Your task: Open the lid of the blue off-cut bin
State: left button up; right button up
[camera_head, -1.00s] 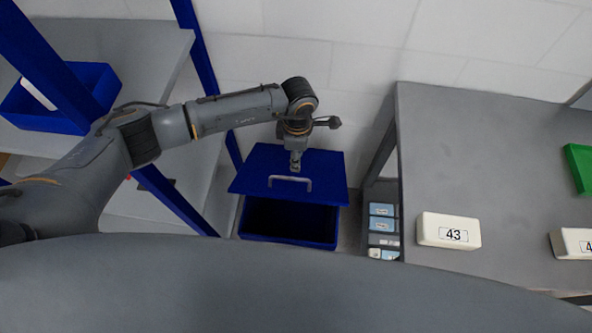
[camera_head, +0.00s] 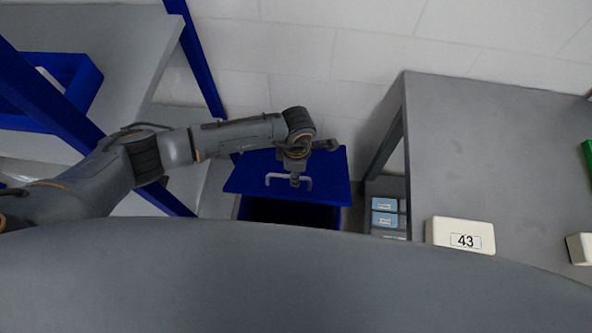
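The blue off-cut bin (camera_head: 262,213) stands on the floor between the shelf rack and the grey table. Its blue lid (camera_head: 325,181) sits over the back part, with a dark opening visible below its front edge. A pale U-shaped handle (camera_head: 270,178) is on the lid near that edge. My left gripper (camera_head: 294,183) points down at the middle of the handle and overlaps it in this view. The fingers are too small to show whether they are closed on the bar. My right gripper is out of view. My own body hides the bin's lower front.
The grey table (camera_head: 480,150) on the right holds a white block labelled 43 (camera_head: 448,231). Boxes with blue labels (camera_head: 384,212) stand beside the bin. A rack with blue posts (camera_head: 204,65) and a blue tray (camera_head: 85,88) is on the left.

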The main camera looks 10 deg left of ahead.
pick_arm(q)
grip_shut()
jog(key=shift+w, duration=0.1)
